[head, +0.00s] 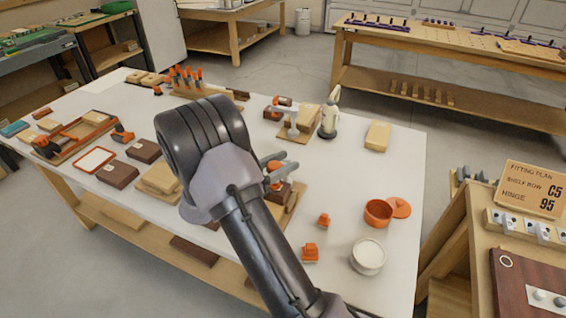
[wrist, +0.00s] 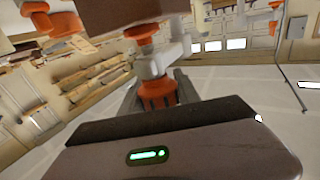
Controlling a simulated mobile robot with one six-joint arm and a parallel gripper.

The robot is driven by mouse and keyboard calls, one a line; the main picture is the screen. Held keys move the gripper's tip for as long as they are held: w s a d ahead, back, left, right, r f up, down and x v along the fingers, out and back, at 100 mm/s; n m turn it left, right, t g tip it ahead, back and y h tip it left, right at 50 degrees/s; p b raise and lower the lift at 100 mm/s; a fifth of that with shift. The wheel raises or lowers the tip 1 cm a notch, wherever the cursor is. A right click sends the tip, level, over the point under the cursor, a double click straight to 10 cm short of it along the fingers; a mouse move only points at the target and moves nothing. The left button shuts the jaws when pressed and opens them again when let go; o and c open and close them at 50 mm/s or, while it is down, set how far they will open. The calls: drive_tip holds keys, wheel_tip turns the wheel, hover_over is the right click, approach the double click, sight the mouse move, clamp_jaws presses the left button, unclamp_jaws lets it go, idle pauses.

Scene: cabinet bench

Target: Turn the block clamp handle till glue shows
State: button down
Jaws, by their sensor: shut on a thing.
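The block clamp's orange handle (wrist: 157,93) is between my gripper's grey fingers in the wrist view. In the head view the orange handle (head: 275,177) shows just past my wrist, with my gripper (head: 276,164) shut on it. The pale clamp body (wrist: 152,62) rises above the handle in the wrist view, beneath a dark brown block (wrist: 120,14). In the head view brown and tan wood (head: 294,200) lies beside the clamp, partly hidden by my arm. I see no glue at the joint in either view.
A glue bottle (head: 328,118) and another clamped wood piece (head: 299,122) stand behind the gripper. An orange cup (head: 378,212), a white-topped pot (head: 368,256) and small orange pieces (head: 310,252) lie to the right. Wood blocks crowd the left. The white tabletop's right end is mostly clear.

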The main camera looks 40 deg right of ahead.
drive_tip(key=c, duration=0.9)
unclamp_jaws()
drive_tip(key=shift+d, duration=0.15)
drive_tip(key=a+p, duration=0.1)
drive_tip(key=a, duration=0.4)
drive_tip(key=w+a+p, duration=0.1)
drive_tip(key=a+p, duration=0.1)
drive_tip(key=a, duration=0.4)
drive_tip(key=w+a+p, duration=0.1)
drive_tip(key=a+p, duration=0.1)
drive_tip(key=a, duration=0.4)
drive_tip(key=shift+w+a, duration=0.15)
drive_tip(key=shift+a, duration=0.05)
